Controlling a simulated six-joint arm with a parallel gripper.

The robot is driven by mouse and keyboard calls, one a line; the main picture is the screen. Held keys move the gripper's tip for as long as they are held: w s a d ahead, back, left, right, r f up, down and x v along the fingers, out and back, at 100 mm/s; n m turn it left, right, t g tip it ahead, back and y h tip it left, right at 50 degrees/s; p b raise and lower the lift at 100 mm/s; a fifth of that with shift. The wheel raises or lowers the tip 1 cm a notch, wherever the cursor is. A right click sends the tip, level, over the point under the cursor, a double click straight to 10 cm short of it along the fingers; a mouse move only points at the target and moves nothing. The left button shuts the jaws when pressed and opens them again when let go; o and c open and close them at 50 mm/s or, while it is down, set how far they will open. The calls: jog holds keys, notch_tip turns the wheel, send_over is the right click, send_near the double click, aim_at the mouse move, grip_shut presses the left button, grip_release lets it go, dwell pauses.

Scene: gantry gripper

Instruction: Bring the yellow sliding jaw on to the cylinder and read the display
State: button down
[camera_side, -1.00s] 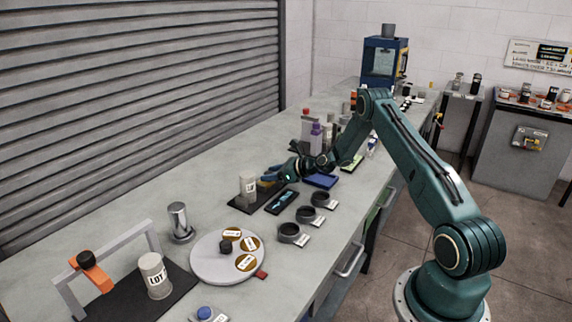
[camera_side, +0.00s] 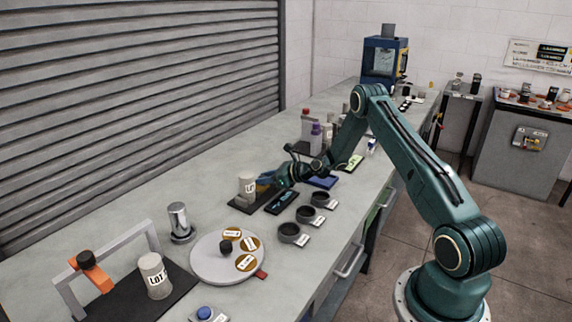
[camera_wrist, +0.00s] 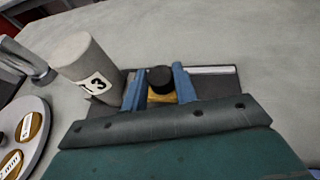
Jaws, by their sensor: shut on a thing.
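The yellow sliding jaw (camera_wrist: 162,97) with its black knob (camera_wrist: 160,78) sits between the blue fingers of my gripper (camera_wrist: 160,88) in the wrist view. My gripper is shut on it. In the side view my gripper (camera_side: 265,184) is low over the dark gauge plate (camera_side: 240,205). The grey cylinder (camera_wrist: 86,66) stands upright with a label ending in 3, just left of the fingers; in the side view it is the cylinder (camera_side: 247,186) at the gripper's left. Whether the jaw touches it is hidden by the left finger. The display (camera_side: 282,201) is a dark panel with unreadable small characters.
A round turntable (camera_side: 205,262) with labelled discs and a metal post (camera_side: 179,220) stand nearer the camera. Dark ring cups (camera_side: 292,232) line the front edge. A second cylinder (camera_side: 154,275) stands under a grey frame at lower left. Bottles (camera_side: 315,138) stand behind the gripper.

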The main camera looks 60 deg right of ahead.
jog(key=shift+a, duration=0.1)
jog(key=c, duration=1.1)
grip_release()
jog(key=shift+s, duration=0.15)
jog(key=v, duration=1.3)
jog(key=shift+s+r, duration=0.15)
jog(key=shift+r, duration=0.1)
